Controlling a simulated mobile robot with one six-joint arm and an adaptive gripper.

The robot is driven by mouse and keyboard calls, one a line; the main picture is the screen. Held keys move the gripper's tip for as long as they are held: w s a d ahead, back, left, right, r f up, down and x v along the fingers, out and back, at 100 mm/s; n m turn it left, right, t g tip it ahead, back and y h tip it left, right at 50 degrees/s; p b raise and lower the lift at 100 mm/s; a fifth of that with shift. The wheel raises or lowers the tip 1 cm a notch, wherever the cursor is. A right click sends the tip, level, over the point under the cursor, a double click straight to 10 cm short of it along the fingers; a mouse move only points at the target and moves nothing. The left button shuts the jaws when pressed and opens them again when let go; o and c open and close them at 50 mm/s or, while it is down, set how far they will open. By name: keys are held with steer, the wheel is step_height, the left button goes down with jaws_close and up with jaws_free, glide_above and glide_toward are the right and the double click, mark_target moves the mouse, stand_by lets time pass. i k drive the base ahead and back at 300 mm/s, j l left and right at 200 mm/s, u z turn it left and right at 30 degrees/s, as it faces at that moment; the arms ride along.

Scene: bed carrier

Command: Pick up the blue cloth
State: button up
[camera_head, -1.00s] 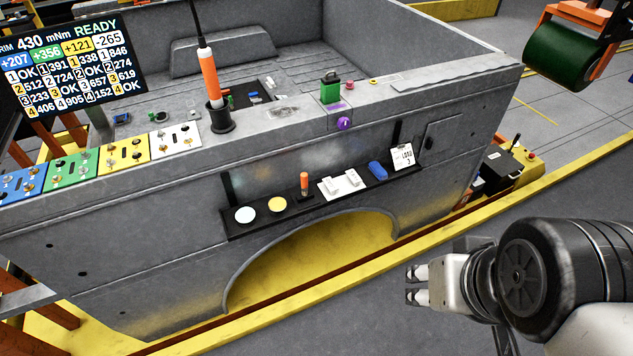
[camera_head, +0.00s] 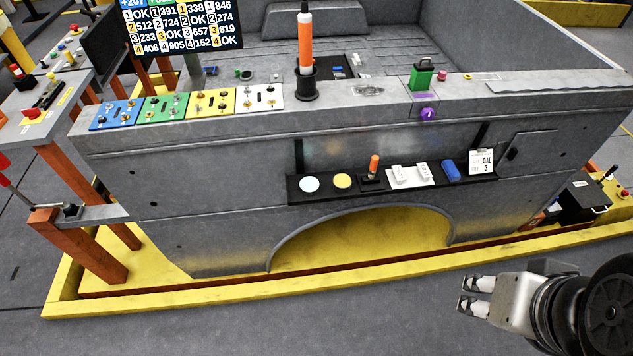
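A small blue bundle (camera_head: 450,170), which looks like the blue cloth, lies on the narrow black shelf (camera_head: 322,195) on the side of the grey truck bed. It is near the shelf's right end, between white switches (camera_head: 410,175) and a white "LOAD 3" card (camera_head: 481,161). My gripper (camera_head: 464,294) is at the lower right, pointing left, in front of the bed and lower in the picture than the shelf. Its two pale fingers stand apart with nothing between them. It is well apart from the blue bundle.
The shelf also holds a white disc (camera_head: 310,184), a yellow disc (camera_head: 342,181) and an orange-handled lever (camera_head: 374,164). A yellow base frame (camera_head: 350,272) runs below the bed. An orange-legged stand (camera_head: 90,255) is at left. Grey floor in front is clear.

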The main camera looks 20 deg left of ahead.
mark_target(453, 174)
steer(key=i+l+u, duration=0.65)
steer(key=i+l, duration=0.25)
steer(key=i+l+u, duration=0.35)
steer(key=l, duration=0.35)
